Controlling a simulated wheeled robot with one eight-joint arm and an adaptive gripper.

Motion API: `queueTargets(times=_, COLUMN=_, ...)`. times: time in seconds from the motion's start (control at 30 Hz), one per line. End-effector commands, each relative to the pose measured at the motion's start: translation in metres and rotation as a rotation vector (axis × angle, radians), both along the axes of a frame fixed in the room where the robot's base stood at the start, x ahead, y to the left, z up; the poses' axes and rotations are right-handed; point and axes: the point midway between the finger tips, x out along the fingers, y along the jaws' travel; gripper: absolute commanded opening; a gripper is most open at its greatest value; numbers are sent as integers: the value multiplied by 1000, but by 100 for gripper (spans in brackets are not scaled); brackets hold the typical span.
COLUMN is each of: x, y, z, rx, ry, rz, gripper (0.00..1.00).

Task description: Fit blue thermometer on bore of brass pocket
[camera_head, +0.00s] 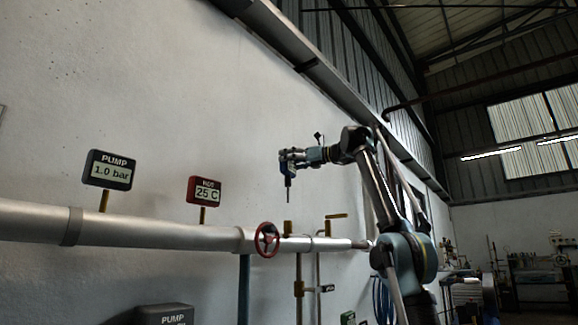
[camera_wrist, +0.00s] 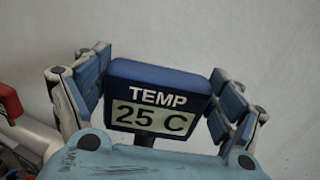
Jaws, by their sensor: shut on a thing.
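The blue thermometer (camera_wrist: 160,98) reads "TEMP 25 C" and sits between the blue-padded fingers of my gripper (camera_wrist: 158,85). In the head view, my gripper (camera_head: 285,160) is shut on the thermometer's head, and the thermometer's thin dark stem (camera_head: 288,196) hangs down, close to upright. A short brass post (camera_head: 287,227), which looks like the brass pocket, stands on top of the pipe just below the stem. A gap shows between the stem's tip and the post. The pocket's bore cannot be seen from here, and the wrist view does not show the pocket.
The silver pipe (camera_head: 150,226) runs along the wall. A black pump gauge (camera_head: 108,170) and a red 25 C gauge (camera_head: 204,191) stand on it to the left. A red handwheel (camera_head: 267,239) is just left of the post; a brass-handled valve (camera_head: 336,216) is to its right.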

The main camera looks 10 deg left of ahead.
Motion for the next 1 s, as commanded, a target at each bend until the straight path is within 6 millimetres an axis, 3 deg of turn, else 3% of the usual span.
queueTargets(times=0.7, x=0, y=0, z=-47, rx=0, ry=0, rz=0, gripper=59)
queueTargets(times=1.0, x=0, y=0, z=-57, rx=0, ry=0, rz=0, gripper=59)
